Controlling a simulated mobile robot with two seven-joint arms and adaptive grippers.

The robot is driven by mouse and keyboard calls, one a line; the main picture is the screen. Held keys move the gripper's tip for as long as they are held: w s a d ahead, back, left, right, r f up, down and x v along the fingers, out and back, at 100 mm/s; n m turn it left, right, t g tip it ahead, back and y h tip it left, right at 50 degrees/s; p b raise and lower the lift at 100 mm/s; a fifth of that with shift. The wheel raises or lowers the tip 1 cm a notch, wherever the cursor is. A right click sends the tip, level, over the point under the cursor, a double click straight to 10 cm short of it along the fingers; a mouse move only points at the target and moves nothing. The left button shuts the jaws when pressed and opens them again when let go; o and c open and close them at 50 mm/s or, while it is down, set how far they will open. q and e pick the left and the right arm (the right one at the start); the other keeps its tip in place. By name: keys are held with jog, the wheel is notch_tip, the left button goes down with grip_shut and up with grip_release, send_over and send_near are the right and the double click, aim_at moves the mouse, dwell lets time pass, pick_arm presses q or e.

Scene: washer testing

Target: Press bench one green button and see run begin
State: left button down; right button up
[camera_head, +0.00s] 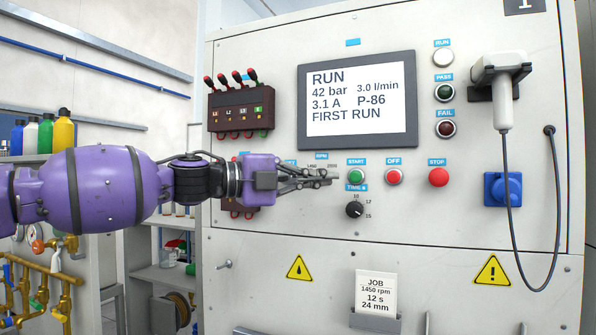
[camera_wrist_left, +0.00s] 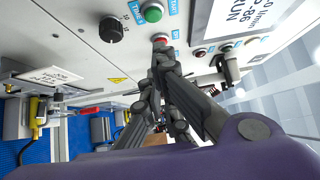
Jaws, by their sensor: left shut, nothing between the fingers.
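The green START button (camera_head: 356,176) sits on the test bench's front panel (camera_head: 260,270), and it also shows in the left wrist view (camera_wrist_left: 152,12). My left gripper (camera_head: 334,175) is shut and empty, its fingertips just left of the green button in the head view. In the left wrist view the shut fingertips (camera_wrist_left: 161,50) overlap the red OFF button (camera_wrist_left: 160,39); I see no clear contact with any button. The screen (camera_head: 357,100) reads RUN, 42 bar, 3.0 l/min, 3.1 A, P-86, FIRST RUN. The RUN lamp (camera_head: 443,57) looks white and bright. My right gripper is not in view.
The red STOP button (camera_head: 438,177) is right of OFF. The TIME knob (camera_head: 355,209) is below START. A corded scanner-like handset (camera_head: 503,90) hangs at right. A job card (camera_head: 376,291) stands below. PASS (camera_head: 444,92) and FAIL (camera_head: 445,128) lamps look dark.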

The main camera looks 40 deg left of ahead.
pick_arm(q)
jog(key=v, duration=0.3)
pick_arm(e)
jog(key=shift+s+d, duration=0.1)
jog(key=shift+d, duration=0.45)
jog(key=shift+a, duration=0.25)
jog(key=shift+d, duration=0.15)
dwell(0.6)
